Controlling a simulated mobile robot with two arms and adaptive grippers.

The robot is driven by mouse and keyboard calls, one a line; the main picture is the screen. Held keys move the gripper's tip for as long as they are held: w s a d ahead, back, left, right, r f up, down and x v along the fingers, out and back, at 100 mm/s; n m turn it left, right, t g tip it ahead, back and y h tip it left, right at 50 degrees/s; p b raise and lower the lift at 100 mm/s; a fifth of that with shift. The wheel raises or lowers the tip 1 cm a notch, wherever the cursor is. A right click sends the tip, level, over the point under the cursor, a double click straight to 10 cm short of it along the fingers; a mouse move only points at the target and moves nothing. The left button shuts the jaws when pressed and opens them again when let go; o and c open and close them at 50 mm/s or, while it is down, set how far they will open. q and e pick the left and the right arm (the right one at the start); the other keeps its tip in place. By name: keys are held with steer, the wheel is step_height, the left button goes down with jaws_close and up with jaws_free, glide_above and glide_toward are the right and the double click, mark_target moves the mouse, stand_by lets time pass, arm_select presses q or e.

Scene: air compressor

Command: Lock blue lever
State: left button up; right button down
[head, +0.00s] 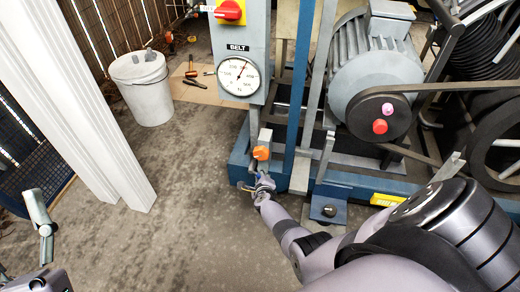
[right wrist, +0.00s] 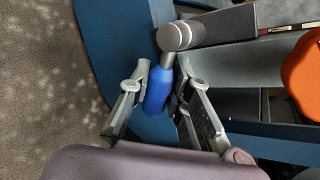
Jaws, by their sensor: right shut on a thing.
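The blue lever (right wrist: 157,92) is a short blue handle on a grey metal stem in the right wrist view. The stem meets a round silver fitting (right wrist: 174,37) on a grey bar. My right gripper (right wrist: 162,78) has its fingers on either side of the blue handle and is shut on it. In the head view my right gripper (head: 260,184) is low at the front of the blue compressor frame, below an orange handle (head: 261,153), and mostly covers the lever. Part of my left gripper (head: 42,228) shows at the lower left edge, away from the lever; its opening is unclear.
A grey panel carries a dial gauge (head: 238,76) marked BELT and a red knob (head: 229,10). The motor (head: 375,65) and belt stand at right. A white bucket (head: 142,88) and white boards (head: 85,110) are at left. The floor between is clear.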

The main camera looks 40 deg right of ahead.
arm_select(q)
steer(key=shift+w+d+f+g, duration=0.1)
steer(key=shift+w+f+g, duration=0.5)
steer(key=shift+w+f, duration=0.2)
steer(key=shift+f, duration=0.1)
arm_select(e)
steer(key=c, duration=1.4)
jaws_free()
steer(key=shift+c, duration=0.2)
